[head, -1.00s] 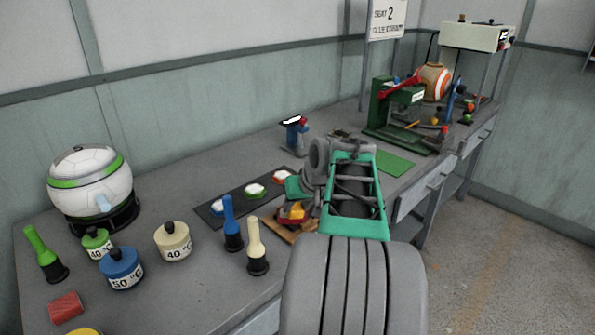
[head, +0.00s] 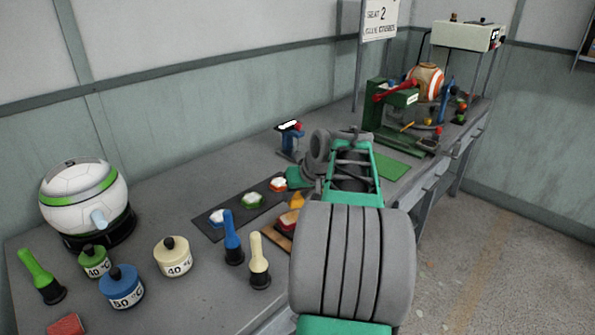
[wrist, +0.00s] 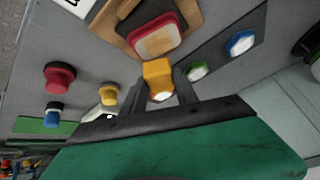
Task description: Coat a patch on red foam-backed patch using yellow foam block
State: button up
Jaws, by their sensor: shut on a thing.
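The block also shows in the head view (head: 297,200), just above or beside the red foam-backed patch (head: 288,219). In the wrist view the red patch (wrist: 136,22) lies on a wooden board (wrist: 188,12), with a pale face outlined in red. The block looks apart from the patch there. Most of my gripper is hidden behind my arm in the head view.
A dark mat (head: 237,224) beside the board holds white-topped blue (head: 217,218), green (head: 250,200) and orange (head: 278,185) pieces. Blue (head: 232,240) and cream (head: 259,265) handled tools stand near the board. Lidded pots and a ball on a stand are left; a green press is behind.

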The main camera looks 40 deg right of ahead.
aim_at(297, 197)
jog(key=shift+s+a+r+p, duration=0.15)
jog(key=shift+r+p, duration=0.15)
jog(key=shift+r, duration=0.35)
jog(key=shift+r+p, duration=1.9)
jog(key=shift+r, duration=0.4)
jog(key=b, duration=0.1)
jog(key=f+b, duration=0.1)
jog(key=b, duration=0.1)
jog(key=shift+w+a+f, duration=0.15)
jog(key=shift+w+a, duration=0.25)
jog(key=shift+w+a+f+g+h+b, duration=0.1)
jog(key=shift+w+a+g+h+b, duration=0.3)
jog(key=shift+b, duration=0.65)
jog(key=shift+s+n, duration=0.1)
jog(key=shift+n, duration=0.2)
